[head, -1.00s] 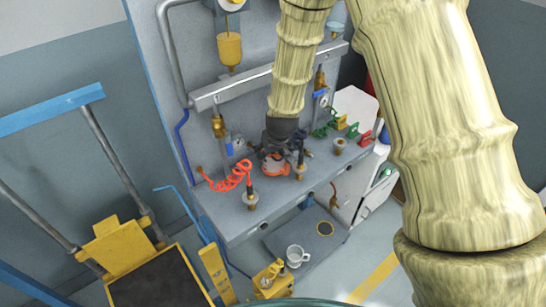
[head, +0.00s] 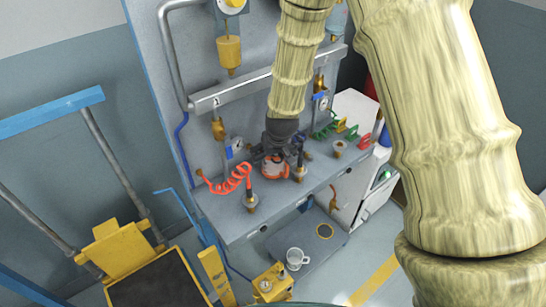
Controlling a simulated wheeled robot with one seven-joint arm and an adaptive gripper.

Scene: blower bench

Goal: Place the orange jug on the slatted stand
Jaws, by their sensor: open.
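The orange jug (head: 273,169) is on the grey bench shelf, between two brass-based nozzles. Its upper part is partly covered by my dark gripper (head: 274,155), which points down at it from above. The jaws are open and close around or just above the jug's top; whether they touch it is too small to tell. The jug looks about upright. I cannot make out a slatted stand clearly; whatever lies directly under the jug is too small to tell.
A brass-based nozzle (head: 250,201) with a red coiled hose (head: 226,184) is left of the jug; another nozzle (head: 299,172) is close on its right. A white mug (head: 296,258) stands on the lower grey platform (head: 320,252). A yellow-blue cart (head: 120,250) is at left.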

